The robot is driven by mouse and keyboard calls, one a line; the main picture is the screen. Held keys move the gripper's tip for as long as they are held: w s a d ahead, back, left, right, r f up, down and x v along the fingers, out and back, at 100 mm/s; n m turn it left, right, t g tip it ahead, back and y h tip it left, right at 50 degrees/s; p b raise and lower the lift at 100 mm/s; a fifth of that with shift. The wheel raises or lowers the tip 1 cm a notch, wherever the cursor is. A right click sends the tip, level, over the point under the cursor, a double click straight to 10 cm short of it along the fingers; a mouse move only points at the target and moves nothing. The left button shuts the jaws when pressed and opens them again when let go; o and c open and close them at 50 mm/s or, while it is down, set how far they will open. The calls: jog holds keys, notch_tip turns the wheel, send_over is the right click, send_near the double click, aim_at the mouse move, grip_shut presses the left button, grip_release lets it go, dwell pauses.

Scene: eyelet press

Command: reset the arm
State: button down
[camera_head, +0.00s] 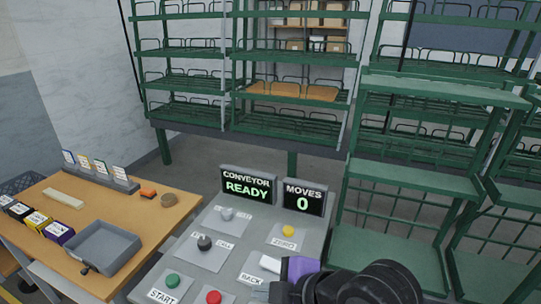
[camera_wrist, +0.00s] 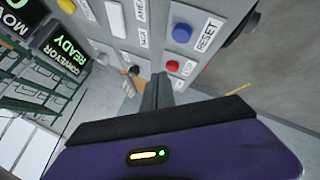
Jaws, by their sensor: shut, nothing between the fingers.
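The grey control panel (camera_head: 252,232) stands before me, with screens reading "CONVEYOR READY" and "MOVES 0". In the wrist view a blue button (camera_wrist: 182,33) sits beside a "RESET" label (camera_wrist: 207,34). I cannot make out this button in the head view, where my arm covers the panel's lower right. My gripper (camera_wrist: 157,82) is shut and empty, with its fingertips over the panel's edge area near a red button (camera_wrist: 172,66). Its purple body (camera_head: 298,268) shows in the head view next to a white oblong switch (camera_head: 270,263).
The panel also holds a yellow button (camera_head: 288,231), a black knob (camera_head: 205,243), a green START button (camera_head: 172,280) and a grey knob (camera_head: 227,213). A wooden table (camera_head: 160,220) with a grey tray (camera_head: 103,248) stands left. Green racks (camera_head: 430,182) stand behind and right.

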jog(key=w+d+r+m+t+y, duration=0.1)
jog(key=w+r+m+t, duration=0.4)
jog(key=w+r+m, duration=0.15)
jog(key=s+d+f+m+t+h, duration=0.1)
jog(key=s+d+m+t+h, duration=0.4)
jog(key=d+m, duration=0.45)
jog(key=s+d+f+m+h, duration=0.1)
jog(key=s+d+f, duration=0.2)
jog(key=s, duration=0.8)
jog(key=s+d+f+m+h, duration=0.1)
jog(key=s+d+f, duration=0.3)
jog(key=s, duration=0.6)
jog(key=s+d+f+m+g+h, duration=0.1)
jog(key=s+d+f, duration=0.2)
jog(key=s, duration=0.8)
jog(key=shift+s+d+f, duration=0.3)
jog(key=shift+s+d, duration=0.05)
jog(key=shift+d, duration=0.3)
